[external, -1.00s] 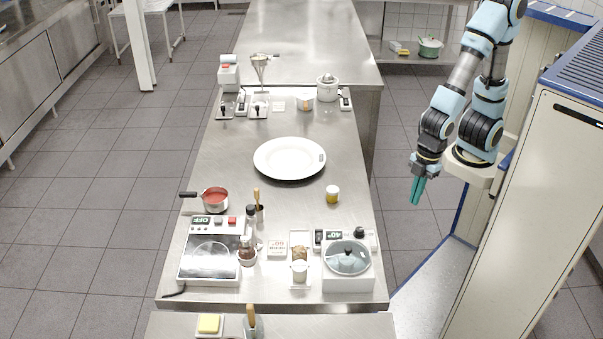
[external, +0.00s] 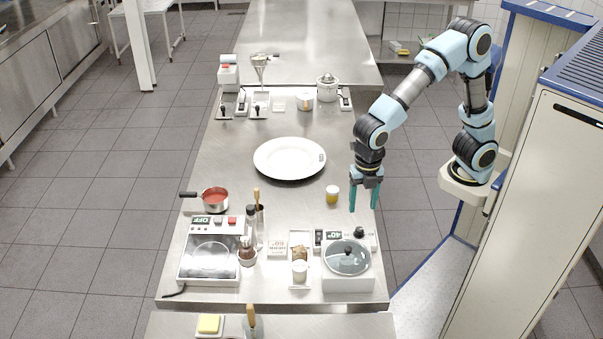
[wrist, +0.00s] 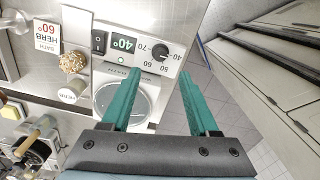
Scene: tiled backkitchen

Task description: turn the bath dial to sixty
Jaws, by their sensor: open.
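The bath (external: 347,283) is a white box with a round glass lid at the front right of the steel table. Its black dial (external: 359,232) is at the back right of its top. In the wrist view the dial (wrist: 160,51) has marks from 40 to 70 around it, and the green display (wrist: 124,44) reads 40°. The dial's pointer is too small to read. My gripper (external: 363,208) is open and empty, pointing down above the table, behind and above the dial. In the wrist view the dial lies just beyond and between my fingertips (wrist: 161,72).
A card (wrist: 47,33) reads herb bath 60. A rocker switch (wrist: 98,42) sits left of the display. A hotplate (external: 209,265) stands at the front left.

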